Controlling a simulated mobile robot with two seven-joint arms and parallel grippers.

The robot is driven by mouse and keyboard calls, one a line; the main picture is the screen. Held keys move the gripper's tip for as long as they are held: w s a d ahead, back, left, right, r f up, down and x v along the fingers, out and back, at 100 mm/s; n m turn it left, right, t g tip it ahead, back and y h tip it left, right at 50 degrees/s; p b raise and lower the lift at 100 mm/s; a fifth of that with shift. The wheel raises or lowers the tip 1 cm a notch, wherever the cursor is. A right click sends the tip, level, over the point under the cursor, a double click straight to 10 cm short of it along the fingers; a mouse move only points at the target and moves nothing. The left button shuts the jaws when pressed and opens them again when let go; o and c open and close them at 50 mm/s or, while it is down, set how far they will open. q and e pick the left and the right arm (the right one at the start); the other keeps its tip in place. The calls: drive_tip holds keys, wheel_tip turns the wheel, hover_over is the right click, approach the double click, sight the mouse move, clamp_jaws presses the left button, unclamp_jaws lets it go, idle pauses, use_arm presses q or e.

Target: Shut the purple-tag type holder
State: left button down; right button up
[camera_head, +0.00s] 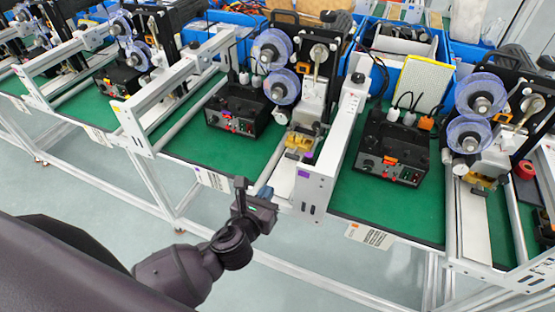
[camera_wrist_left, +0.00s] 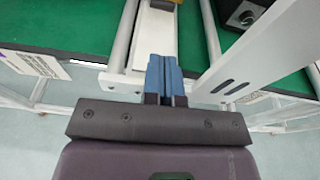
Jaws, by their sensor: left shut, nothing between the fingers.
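The purple-tag type holder (camera_head: 298,142) is a small brass-yellow block low on the middle coder, at the far end of a white rail (camera_head: 284,176). A purple tag shows at its right side. Whether it stands open or shut is too small to tell. My left gripper (camera_head: 265,192) is shut and empty at the near end of that rail, in front of the holder and apart from it. In the left wrist view its blue fingers (camera_wrist_left: 165,78) are together, with the white rail (camera_wrist_left: 155,38) beyond them. Only a yellow edge shows at the top there.
Black control boxes (camera_head: 238,112) and (camera_head: 392,150) stand on green mats. Blue reels (camera_head: 279,86) sit above the holder. Another coder stands at right, with an orange-tagged box beside it.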

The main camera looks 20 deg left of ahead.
use_arm(q)
approach(291, 158)
drive_tip(key=shift+m, duration=0.3)
drive_tip(key=x, duration=0.6)
drive_tip(key=shift+w+d+f, duration=0.1)
drive_tip(key=shift+w+f+b, duration=0.1)
drive_tip(key=shift+w+b, duration=0.2)
drive_tip(key=shift+w, duration=0.35)
